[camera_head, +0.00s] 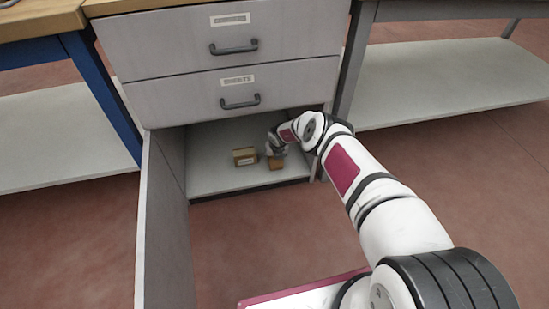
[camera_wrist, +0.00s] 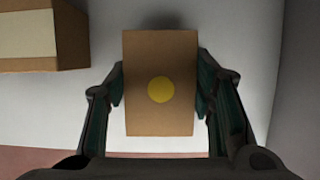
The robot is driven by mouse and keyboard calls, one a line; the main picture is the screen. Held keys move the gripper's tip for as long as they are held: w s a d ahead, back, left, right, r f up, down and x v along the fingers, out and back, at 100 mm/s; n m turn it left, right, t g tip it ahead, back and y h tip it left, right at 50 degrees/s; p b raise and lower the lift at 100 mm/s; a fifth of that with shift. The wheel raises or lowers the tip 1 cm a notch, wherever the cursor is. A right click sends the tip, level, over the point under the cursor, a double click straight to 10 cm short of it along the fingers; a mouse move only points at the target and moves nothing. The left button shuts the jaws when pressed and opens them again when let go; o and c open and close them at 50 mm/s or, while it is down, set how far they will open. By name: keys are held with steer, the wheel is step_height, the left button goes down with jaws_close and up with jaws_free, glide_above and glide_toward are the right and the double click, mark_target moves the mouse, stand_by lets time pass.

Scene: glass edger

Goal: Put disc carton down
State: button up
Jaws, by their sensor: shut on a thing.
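The disc carton (camera_wrist: 160,50) is a brown box with a yellow round spot on its top. In the wrist view it sits between the two fingers of my gripper (camera_wrist: 160,88), which press on its left and right sides. In the head view the carton (camera_head: 276,163) is inside the open lower compartment of the cabinet, near its front right. My gripper (camera_head: 275,147) is above it there, partly hidden by my arm. I cannot tell whether the carton's underside touches the compartment floor (camera_head: 220,180).
Another brown carton (camera_head: 245,156) with a pale label stands just left; it also shows in the wrist view (camera_wrist: 70,40). The compartment door (camera_head: 165,230) stands open on the left. Two shut drawers (camera_head: 235,90) are above. The compartment's right side wall is close to my arm.

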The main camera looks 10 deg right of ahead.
steer(key=shift+f, duration=0.1)
steer(key=o, duration=1.1)
steer(key=shift+c, duration=0.2)
